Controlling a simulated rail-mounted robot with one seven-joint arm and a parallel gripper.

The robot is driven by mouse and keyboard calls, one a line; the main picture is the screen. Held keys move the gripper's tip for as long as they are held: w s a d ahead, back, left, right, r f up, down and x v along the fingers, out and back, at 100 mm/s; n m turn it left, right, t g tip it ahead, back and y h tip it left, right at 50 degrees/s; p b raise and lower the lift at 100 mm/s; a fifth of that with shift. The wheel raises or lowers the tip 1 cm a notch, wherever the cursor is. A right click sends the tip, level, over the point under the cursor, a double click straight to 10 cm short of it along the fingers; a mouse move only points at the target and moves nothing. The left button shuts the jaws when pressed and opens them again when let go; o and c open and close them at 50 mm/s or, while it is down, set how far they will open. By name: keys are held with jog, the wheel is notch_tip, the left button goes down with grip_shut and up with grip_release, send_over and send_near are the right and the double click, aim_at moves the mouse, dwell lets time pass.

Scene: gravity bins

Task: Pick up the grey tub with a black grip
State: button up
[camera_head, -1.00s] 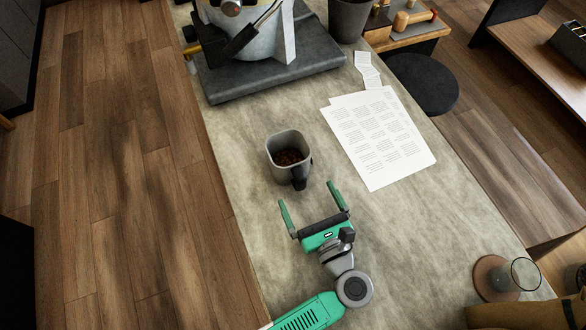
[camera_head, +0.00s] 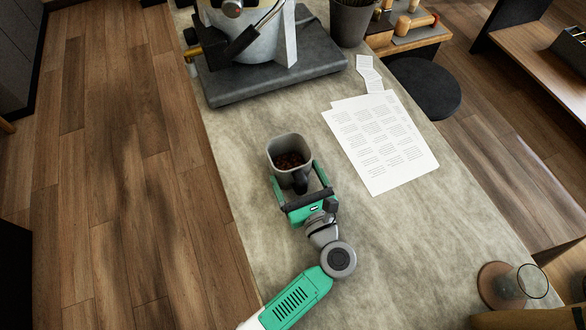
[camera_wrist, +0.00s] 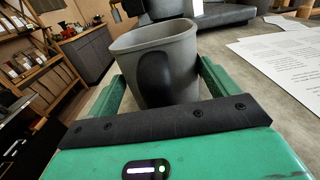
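The grey tub (camera_head: 274,162) stands upright on the worktop, holding dark brown contents. Its black grip (camera_head: 300,183) points toward my gripper. In the wrist view the tub (camera_wrist: 190,62) fills the middle, with the black grip (camera_wrist: 154,80) facing the camera. My gripper (camera_head: 296,171) is open, with one green finger on each side of the tub. The wrist view shows a gap between the left finger and the tub's lower wall; the right finger is close to the tub. Whether either finger touches it I cannot tell.
Printed sheets (camera_head: 382,145) lie right of the tub. A machine on a dark grey base (camera_head: 270,72) stands behind it, and a dark bin (camera_head: 351,20) is at the back. A glass (camera_head: 532,281) is at the lower right. The worktop's left edge is near the tub.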

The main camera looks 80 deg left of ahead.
aim_at(297, 169)
jog(key=c, duration=0.3)
jog(key=shift+r, duration=0.1)
jog(key=shift+r, duration=0.3)
notch_tip(297, 169, up, 3)
jog(key=shift+a+r+p, duration=0.1)
jog(key=shift+r+p, duration=0.05)
jog(key=shift+p, duration=0.75)
jog(key=s+a, duration=0.2)
jog(key=a, duration=0.3)
jog(key=s+a, duration=0.2)
jog(key=a, duration=0.2)
jog(key=s+a+r+p, duration=0.1)
jog(key=s+a, duration=0.1)
jog(key=a, duration=0.3)
jog(key=shift+s+a, duration=0.1)
jog(key=shift+a, duration=0.2)
